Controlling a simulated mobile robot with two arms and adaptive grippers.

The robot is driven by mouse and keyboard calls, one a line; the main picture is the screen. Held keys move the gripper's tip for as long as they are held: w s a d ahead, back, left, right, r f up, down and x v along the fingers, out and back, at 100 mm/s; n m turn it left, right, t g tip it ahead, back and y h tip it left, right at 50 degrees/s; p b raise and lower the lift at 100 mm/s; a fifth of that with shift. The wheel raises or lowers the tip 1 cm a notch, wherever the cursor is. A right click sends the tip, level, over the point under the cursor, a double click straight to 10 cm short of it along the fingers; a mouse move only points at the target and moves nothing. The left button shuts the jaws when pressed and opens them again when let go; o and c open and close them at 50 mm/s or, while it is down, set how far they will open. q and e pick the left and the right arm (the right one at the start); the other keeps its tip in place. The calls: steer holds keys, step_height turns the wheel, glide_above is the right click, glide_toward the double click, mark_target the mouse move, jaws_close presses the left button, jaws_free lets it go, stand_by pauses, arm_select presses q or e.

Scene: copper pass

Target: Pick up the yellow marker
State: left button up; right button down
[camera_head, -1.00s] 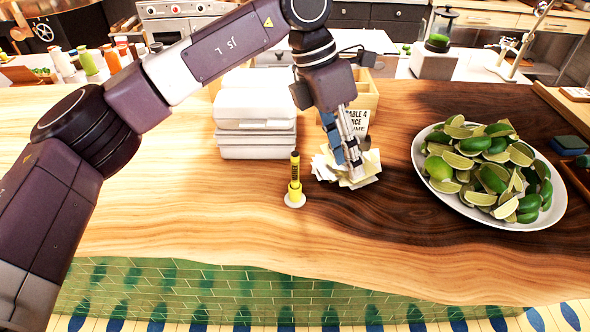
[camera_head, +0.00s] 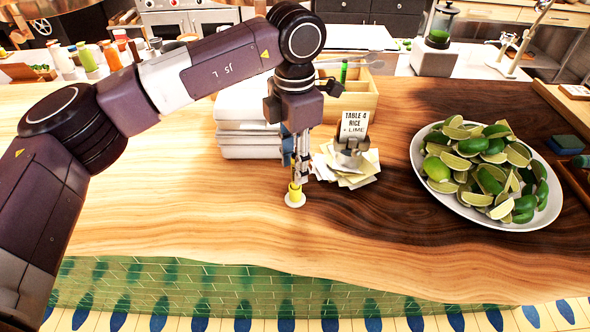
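The yellow marker (camera_head: 295,190) stands upright on a small white round base (camera_head: 294,201) near the middle of the wooden counter. Only its lower part shows; its upper part is hidden by my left gripper. My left gripper (camera_head: 299,174) points down right at the marker, with its fingers over the upper part. Whether the fingers are closed on it or only around or in front of it, I cannot tell. My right gripper is not in view.
A metal card holder (camera_head: 350,157) with a "TABLE 4" card (camera_head: 354,123) stands on paper slips (camera_head: 364,175) just right of the gripper. Stacked white boxes (camera_head: 232,139) stand behind left. A plate of limes (camera_head: 429,187) is at right. The front counter is clear.

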arm_select(q)
steer(key=c, duration=0.9)
steer(key=shift+r, duration=0.1)
steer(key=shift+w+r+b, duration=0.1)
steer(key=shift+r+b, duration=0.2)
steer(key=shift+r, duration=0.3)
step_height(320, 180, up, 9)
steer(key=shift+d+r+b, duration=0.1)
steer(key=shift+r+b, duration=0.05)
steer(key=shift+b, duration=0.95)
step_height(320, 180, up, 9)
steer(key=shift+r+p, duration=0.2)
steer(key=shift+p, duration=0.2)
